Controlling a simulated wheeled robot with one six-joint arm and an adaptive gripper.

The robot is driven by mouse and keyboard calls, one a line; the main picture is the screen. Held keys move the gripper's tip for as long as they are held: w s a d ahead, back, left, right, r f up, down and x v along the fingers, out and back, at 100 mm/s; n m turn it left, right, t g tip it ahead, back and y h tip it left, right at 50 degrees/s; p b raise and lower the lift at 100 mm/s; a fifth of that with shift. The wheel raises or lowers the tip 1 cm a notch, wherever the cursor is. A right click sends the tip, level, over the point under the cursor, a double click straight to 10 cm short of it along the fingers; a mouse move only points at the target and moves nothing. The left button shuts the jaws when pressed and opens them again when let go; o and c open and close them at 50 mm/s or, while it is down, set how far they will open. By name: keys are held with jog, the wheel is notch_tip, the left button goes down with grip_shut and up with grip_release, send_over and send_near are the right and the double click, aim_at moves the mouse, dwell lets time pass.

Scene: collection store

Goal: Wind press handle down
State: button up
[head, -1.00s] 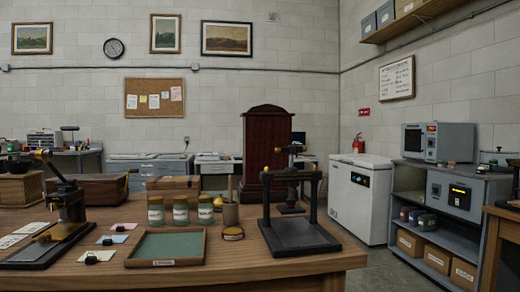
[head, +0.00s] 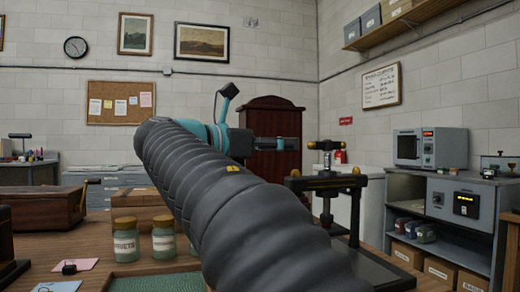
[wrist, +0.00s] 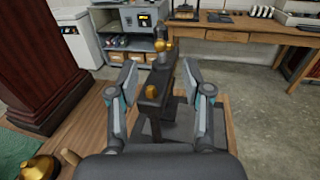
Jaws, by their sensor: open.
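The press (head: 331,184) stands on the right part of the wooden table. It is a dark frame with a crossbeam and brass fittings. Its handle (head: 325,145) sits on top of the central screw, partly brass. My gripper (head: 293,143) is just left of the handle in the head view, at about its height. In the wrist view my gripper (wrist: 158,67) is open, with its two fingers apart on either side of the press's dark beam (wrist: 153,106). Whether either finger touches the press cannot be told. My arm hides part of the press base in the head view.
Labelled jars (head: 125,240) and a green-lined tray (head: 107,284) stand left of my arm. A dark red wooden cabinet (head: 272,112) is behind my gripper. A brass object (wrist: 38,168) shows at the lower left of the wrist view. Open floor (wrist: 252,70) lies beyond the table edge.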

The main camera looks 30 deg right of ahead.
aim_at(324, 142)
jog(key=d, duration=0.9)
jog(key=s+d+b, duration=0.1)
jog(key=d, duration=0.3)
jog(key=shift+d+r, duration=0.2)
jog(key=shift+d, duration=0.15)
grip_shut()
